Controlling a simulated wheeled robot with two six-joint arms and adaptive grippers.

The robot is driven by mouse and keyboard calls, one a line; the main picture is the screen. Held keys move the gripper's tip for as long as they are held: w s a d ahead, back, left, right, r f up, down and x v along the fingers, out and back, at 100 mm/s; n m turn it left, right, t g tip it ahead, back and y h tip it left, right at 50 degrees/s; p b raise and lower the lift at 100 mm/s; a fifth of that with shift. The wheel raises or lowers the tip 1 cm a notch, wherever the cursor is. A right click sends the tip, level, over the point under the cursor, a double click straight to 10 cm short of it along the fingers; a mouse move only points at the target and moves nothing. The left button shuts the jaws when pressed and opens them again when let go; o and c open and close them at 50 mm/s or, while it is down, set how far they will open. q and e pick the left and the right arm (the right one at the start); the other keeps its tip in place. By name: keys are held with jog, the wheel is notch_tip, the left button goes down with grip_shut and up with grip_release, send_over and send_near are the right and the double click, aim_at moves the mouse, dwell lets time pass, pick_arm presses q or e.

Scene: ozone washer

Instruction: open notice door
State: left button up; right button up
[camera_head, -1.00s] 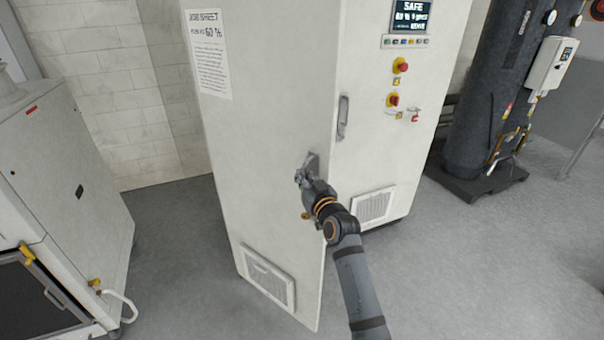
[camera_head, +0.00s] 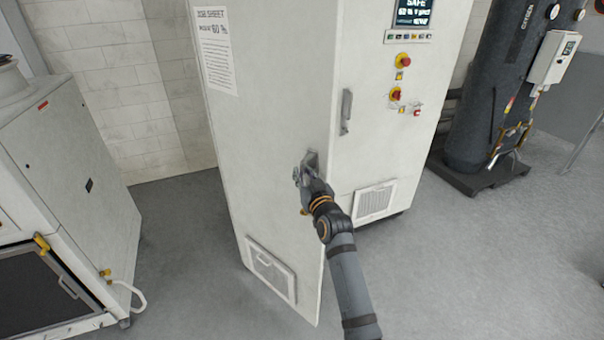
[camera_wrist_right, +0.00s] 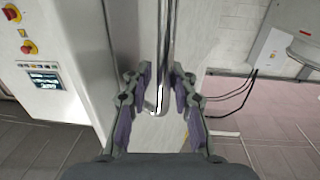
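The notice door (camera_head: 270,130) is the tall white cabinet door with the printed job sheet (camera_head: 214,45) on it. It stands ajar, its free right edge swung out in front of the control-panel door (camera_head: 385,150). My right gripper (camera_head: 304,173) is at the handle (camera_head: 312,158) near that free edge. In the right wrist view, the fingers of my right gripper (camera_wrist_right: 162,85) are spread apart, with the upright handle bar (camera_wrist_right: 161,50) between them. I cannot tell whether a pad touches the bar. My left gripper is not in view.
A white machine (camera_head: 65,160) stands at the left, with floor (camera_head: 185,230) between it and the cabinet. A dark tank (camera_head: 495,90) stands on a base at the right. Floor in front of the cabinet is clear.

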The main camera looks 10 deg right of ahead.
jog(key=shift+o, duration=0.4)
jog(key=shift+s+d+r, duration=0.1)
jog(key=shift+r, duration=0.05)
jog(key=shift+s, duration=0.25)
jog(key=s, duration=0.6)
jog(key=shift+s+d, duration=0.25)
jog(key=shift+s, duration=0.15)
